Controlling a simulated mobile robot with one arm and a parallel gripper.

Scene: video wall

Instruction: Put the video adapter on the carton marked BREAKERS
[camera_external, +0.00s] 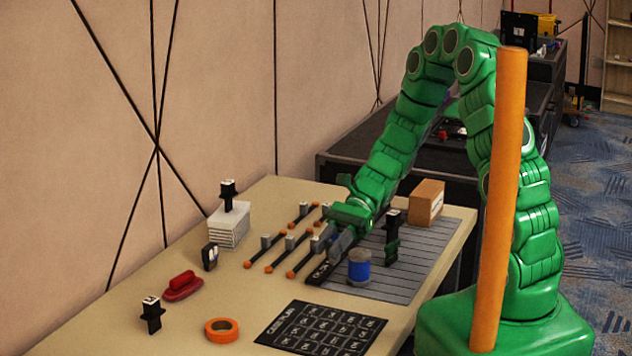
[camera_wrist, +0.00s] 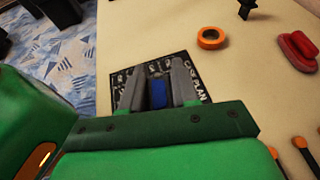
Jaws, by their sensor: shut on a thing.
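My gripper (camera_external: 329,243) reaches down over the table with its grey fingers shut on a small blue thing, which looks like the video adapter (camera_wrist: 160,93). Only part of it shows between the fingers in the wrist view; in the external view it is mostly hidden by them. A brown carton (camera_external: 427,202) with a pale label stands at the table's far right, behind and to the right of my gripper. Its lettering is too small to read. Nothing is seen on its top.
A blue and grey cylinder (camera_external: 359,268) and a black upright piece (camera_external: 392,240) stand on the grey slatted mat (camera_external: 425,255) near my gripper. Orange-tipped rods (camera_external: 282,260) lie left. A white stack (camera_external: 229,228), red object (camera_external: 183,287), orange tape roll (camera_external: 221,329) and black chart (camera_external: 320,328) surround them.

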